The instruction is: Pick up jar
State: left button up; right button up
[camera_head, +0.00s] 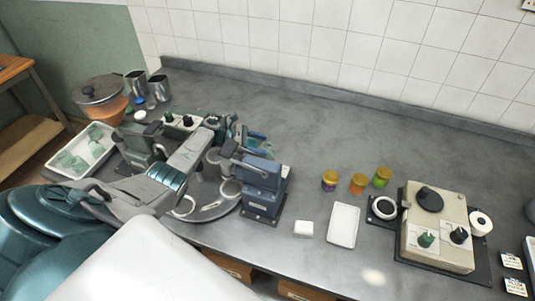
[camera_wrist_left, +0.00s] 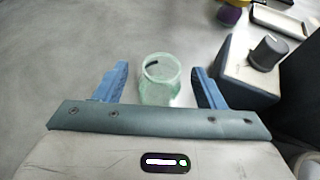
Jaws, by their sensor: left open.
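A pale green, clear glass jar (camera_wrist_left: 160,80) stands on the grey counter in the left wrist view. It shows between the two blue fingers of my left gripper (camera_wrist_left: 160,72). The fingers are open, with a gap on each side of the jar. In the head view my left gripper (camera_head: 256,142) is over the counter behind the blue-grey device, and the jar is mostly hidden by the fingers. My right gripper is in neither view.
A blue-grey device (camera_head: 262,185) stands close by the gripper. Three small coloured jars (camera_head: 358,184), a white tray (camera_head: 343,226) and a beige machine (camera_head: 437,230) are to the right. A tray of green glass jars (camera_head: 62,166) is at left. The counter's back middle is clear.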

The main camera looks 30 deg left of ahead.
aim_at(268, 146)
pick_arm(q)
jog(key=b+x, duration=0.1)
jog(key=x, duration=0.1)
jog(key=shift+d+f, duration=0.3)
jog(key=shift+w+d, duration=0.35)
jog(key=shift+d, duration=0.05)
jog(key=c, duration=1.1)
jog(key=shift+r, duration=0.15)
